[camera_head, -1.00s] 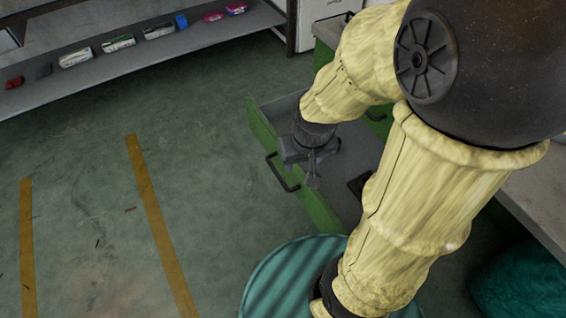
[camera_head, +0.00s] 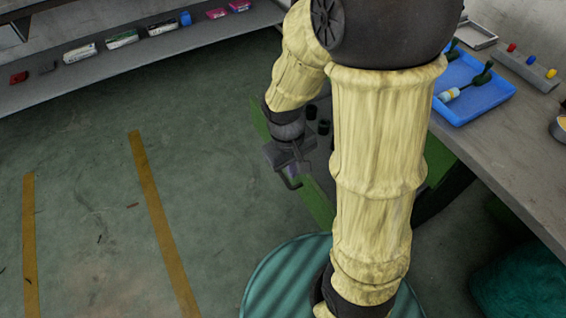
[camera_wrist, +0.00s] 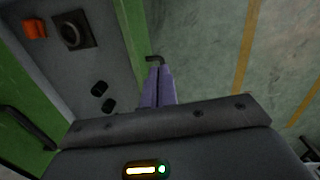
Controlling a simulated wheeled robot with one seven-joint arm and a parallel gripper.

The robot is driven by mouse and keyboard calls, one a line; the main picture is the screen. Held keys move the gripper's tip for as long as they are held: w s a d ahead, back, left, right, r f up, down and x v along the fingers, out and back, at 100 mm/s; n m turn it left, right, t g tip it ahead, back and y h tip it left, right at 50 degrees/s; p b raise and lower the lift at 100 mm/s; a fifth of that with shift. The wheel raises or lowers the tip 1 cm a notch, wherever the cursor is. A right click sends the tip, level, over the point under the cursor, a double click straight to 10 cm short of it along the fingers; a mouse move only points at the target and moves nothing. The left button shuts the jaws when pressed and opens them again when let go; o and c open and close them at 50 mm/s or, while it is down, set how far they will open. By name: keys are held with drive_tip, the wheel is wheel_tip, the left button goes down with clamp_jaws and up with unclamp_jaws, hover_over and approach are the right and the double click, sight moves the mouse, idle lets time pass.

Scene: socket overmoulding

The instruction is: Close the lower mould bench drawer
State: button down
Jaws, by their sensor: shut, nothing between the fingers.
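The lower drawer is pulled out. Its green front (camera_head: 318,205) shows beside my forearm in the head view, and its green top edge (camera_wrist: 133,28) and grey floor (camera_wrist: 92,65) show in the wrist view. My gripper (camera_head: 293,174) is shut and empty at the drawer front. In the wrist view its fingertips (camera_wrist: 159,70) lie just beside the black drawer handle (camera_wrist: 154,58); I cannot tell whether they touch. The handle (camera_head: 291,184) is partly hidden by my gripper in the head view. My arm hides much of the drawer and bench.
Inside the drawer are an orange piece (camera_wrist: 35,28), a black square part (camera_wrist: 73,30) and two black cylinders (camera_wrist: 103,97). A blue tray (camera_head: 478,98) stands on the bench top (camera_head: 500,150).

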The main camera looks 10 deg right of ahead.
wheel_tip(320, 180, down, 6)
drive_tip(key=w+a+r+n+g+h, duration=0.1)
drive_tip(key=a+n+g+h, duration=0.2)
drive_tip(key=n+h, duration=0.25)
drive_tip(key=n+t+h+b, duration=0.1)
drive_tip(key=n+t+h, duration=0.7)
drive_tip(key=n+h, duration=0.35)
approach(281, 172)
drive_tip(key=a+r, duration=0.4)
drive_tip(key=shift+s+d+r+y, duration=0.3)
drive_tip(key=shift+s+y, duration=0.1)
drive_tip(key=shift+s, duration=0.1)
drive_tip(key=b+x, duration=0.3)
drive_tip(key=x, duration=1)
drive_tip(key=shift+d+f, duration=0.1)
drive_tip(key=shift+d, duration=0.1)
drive_tip(key=shift+w+d, duration=0.15)
drive_tip(key=shift+d, duration=0.1)
